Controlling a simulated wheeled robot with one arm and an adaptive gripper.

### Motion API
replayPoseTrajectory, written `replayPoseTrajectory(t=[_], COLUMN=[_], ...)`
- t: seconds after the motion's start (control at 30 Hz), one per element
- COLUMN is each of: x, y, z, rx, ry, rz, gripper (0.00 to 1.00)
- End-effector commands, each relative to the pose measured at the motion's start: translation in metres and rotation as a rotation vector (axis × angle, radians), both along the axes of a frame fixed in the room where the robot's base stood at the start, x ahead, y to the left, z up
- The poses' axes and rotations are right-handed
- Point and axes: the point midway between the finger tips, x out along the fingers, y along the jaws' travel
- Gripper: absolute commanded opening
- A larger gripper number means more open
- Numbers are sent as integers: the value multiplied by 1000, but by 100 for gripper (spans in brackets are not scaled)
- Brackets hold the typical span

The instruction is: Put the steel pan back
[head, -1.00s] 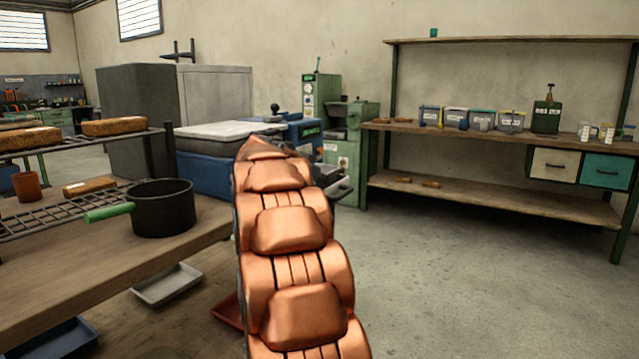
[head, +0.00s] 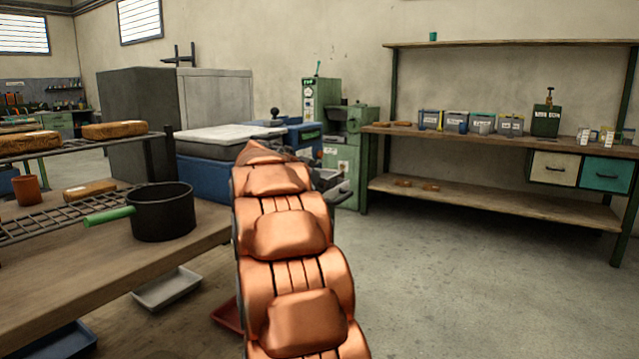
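A dark pan (head: 163,215) with a green handle stands upright near the right end of the wooden bench (head: 120,262) at the left. Its handle points left, and part of it lies over the wire rack (head: 50,215). My copper-coloured arm rises through the middle of the view, to the right of the pan and apart from it. My gripper does not show; the far end of the arm hides whatever is beyond it.
Brown blocks (head: 115,130) and a terracotta cup (head: 27,190) sit on the racks. Trays (head: 167,288) lie below the bench. A shelf unit (head: 480,199) with bins stands at the back right. The floor (head: 480,290) at the right is clear.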

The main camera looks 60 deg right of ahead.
Motion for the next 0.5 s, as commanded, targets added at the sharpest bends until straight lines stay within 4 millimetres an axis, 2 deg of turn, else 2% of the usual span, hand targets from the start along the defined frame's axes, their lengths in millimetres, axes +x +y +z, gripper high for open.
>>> replayPoseTrajectory(t=[0.5], x=[-9], y=[78], z=[36], rx=[-3], ry=[-1], rz=[0], gripper=[17])
